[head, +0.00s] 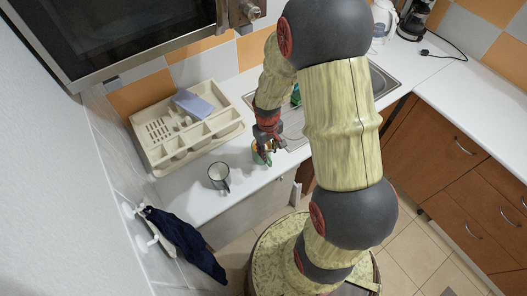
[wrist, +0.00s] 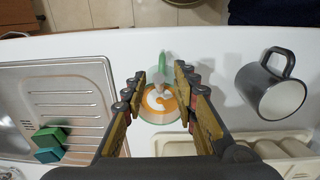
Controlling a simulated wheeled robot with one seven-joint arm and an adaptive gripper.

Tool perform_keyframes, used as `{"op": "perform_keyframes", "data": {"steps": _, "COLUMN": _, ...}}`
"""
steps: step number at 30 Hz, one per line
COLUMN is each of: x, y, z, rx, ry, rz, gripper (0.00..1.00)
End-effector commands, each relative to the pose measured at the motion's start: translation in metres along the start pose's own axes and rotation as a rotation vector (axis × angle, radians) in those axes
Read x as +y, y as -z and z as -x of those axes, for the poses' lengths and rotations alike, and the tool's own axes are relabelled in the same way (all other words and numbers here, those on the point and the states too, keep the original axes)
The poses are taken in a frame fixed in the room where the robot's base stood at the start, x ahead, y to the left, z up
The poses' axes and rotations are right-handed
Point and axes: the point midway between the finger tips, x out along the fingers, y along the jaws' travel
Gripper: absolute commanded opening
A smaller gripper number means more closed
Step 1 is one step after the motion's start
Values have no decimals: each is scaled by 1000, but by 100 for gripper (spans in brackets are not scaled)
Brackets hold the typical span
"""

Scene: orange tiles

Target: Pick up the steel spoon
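I cannot make out a steel spoon for certain in either view. My gripper (wrist: 160,74) is open, its two fingers on either side of a round, see-through-looking item with an orange and white pattern and a green part (wrist: 161,103). A pale, thin shape over this item is too small to identify. In the head view my gripper (head: 268,143) points down at the counter, close to this green and orange item (head: 261,156), which it partly hides. I see nothing clearly gripped.
A dark grey mug (head: 219,177) stands on the counter (head: 195,203) near its front edge; it also shows in the wrist view (wrist: 262,92). A beige rack (head: 153,150) holds a bluish item. A steel drainboard (wrist: 66,92) carries green blocks (wrist: 48,140). A microwave (head: 120,40) hangs above.

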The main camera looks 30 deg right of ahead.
Motion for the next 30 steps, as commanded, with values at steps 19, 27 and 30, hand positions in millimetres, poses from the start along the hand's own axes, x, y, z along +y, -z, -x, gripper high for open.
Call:
{"op": "perform_keyframes", "data": {"steps": 19, "x": 0, "y": -1, "z": 0, "rx": -2, "ry": 1, "rz": 0, "gripper": 0}}
{"op": "perform_keyframes", "data": {"steps": 27, "x": 0, "y": -1, "z": 0, "rx": -2, "ry": 0, "rz": 0, "gripper": 0}}
{"op": "perform_keyframes", "data": {"steps": 30, "x": 0, "y": -1, "z": 0, "rx": -2, "ry": 0, "rz": 0, "gripper": 0}}
